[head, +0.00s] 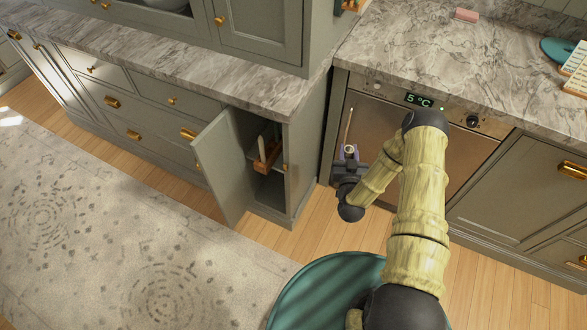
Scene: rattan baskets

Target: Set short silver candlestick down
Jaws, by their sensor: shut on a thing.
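My gripper (349,158) is in front of the oven, below the right counter's front edge. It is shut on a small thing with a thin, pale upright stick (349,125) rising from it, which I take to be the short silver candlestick. It is held in the air, roughly upright. Its lower part is hidden by the gripper, and its silver colour is hard to make out at this size.
To the left, a lower cabinet (288,190) stands with its door (222,170) swung open and a wooden-edged item (266,155) inside. Grey marble counters (430,60) run along the back.

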